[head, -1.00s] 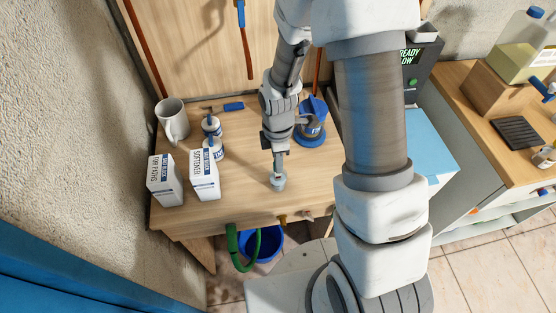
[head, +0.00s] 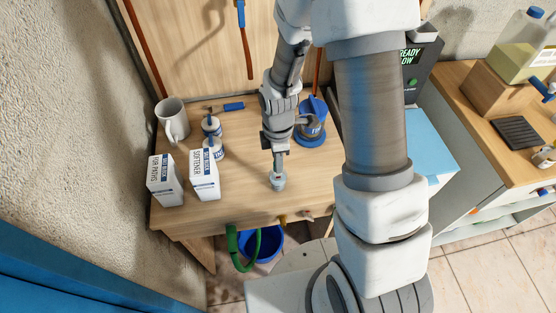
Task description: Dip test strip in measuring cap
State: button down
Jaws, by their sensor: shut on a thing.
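The measuring cap (head: 279,184) is a small pale blue-grey cup on the wooden bench, near its front edge. My gripper (head: 277,171) points down right over the cap, with its fingertips at the cap's mouth. It is shut on the test strip, which is thin and mostly hidden by the fingers. A tiny reddish spot shows at the cap's mouth. I cannot tell whether the strip's end touches anything inside the cap.
Two white boxes (head: 204,175), a mug (head: 172,120) and small white-and-blue bottles (head: 214,138) stand to the left. A blue-based device (head: 311,130) stands behind right. A blue bucket (head: 262,245) sits below the bench. Bare bench surrounds the cap.

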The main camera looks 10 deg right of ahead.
jog(key=shift+r, duration=0.1)
jog(key=shift+r+p, duration=3.55)
jog(key=shift+r, duration=1.05)
jog(key=shift+f, duration=0.1)
jog(key=w+d+r+m+b, duration=0.1)
jog(key=w+d+m, duration=0.4)
jog(key=m, duration=1.3)
jog(key=shift+w+d+r, duration=0.15)
jog(key=shift+d+r, duration=0.05)
jog(key=shift+r, duration=0.35)
jog(key=shift+b, duration=0.35)
